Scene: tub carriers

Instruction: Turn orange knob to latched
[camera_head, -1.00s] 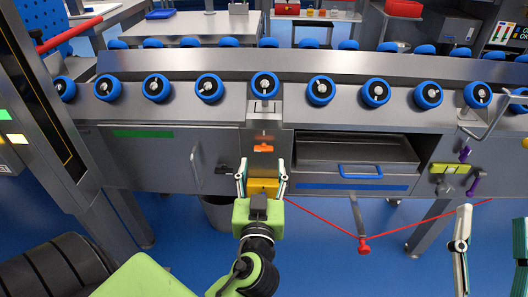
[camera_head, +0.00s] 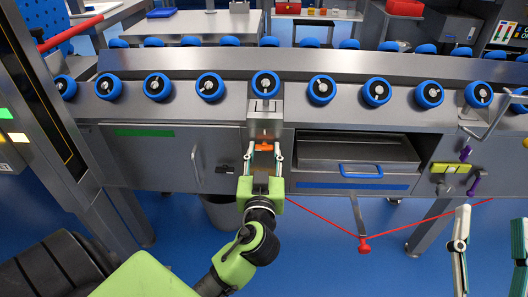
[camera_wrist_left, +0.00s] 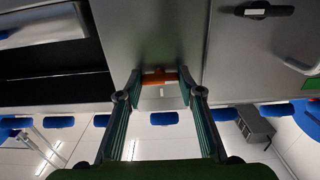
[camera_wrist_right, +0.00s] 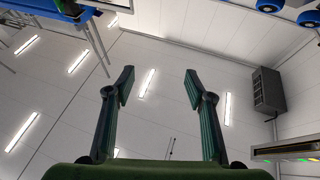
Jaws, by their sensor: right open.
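The orange knob (camera_head: 264,147) sits on the grey panel below the middle blue roller. It lies crosswise, its bar roughly horizontal. My left gripper (camera_head: 263,154) is at the knob, one finger on each side of it, with small gaps showing. In the left wrist view the knob (camera_wrist_left: 158,77) shows between the two fingertips, near both. Whether the fingers touch it is hard to tell. My right gripper (camera_head: 490,225) is open and empty at the lower right, away from the panel; the right wrist view shows only ceiling between its fingers.
A bar handle (camera_head: 196,170) and a dark latch (camera_head: 225,169) are left of my left gripper. A drawer with a blue handle (camera_head: 361,171) is to the right. A red cord with a red pull (camera_head: 364,244) hangs below. Blue rollers (camera_head: 321,90) line the conveyor above.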

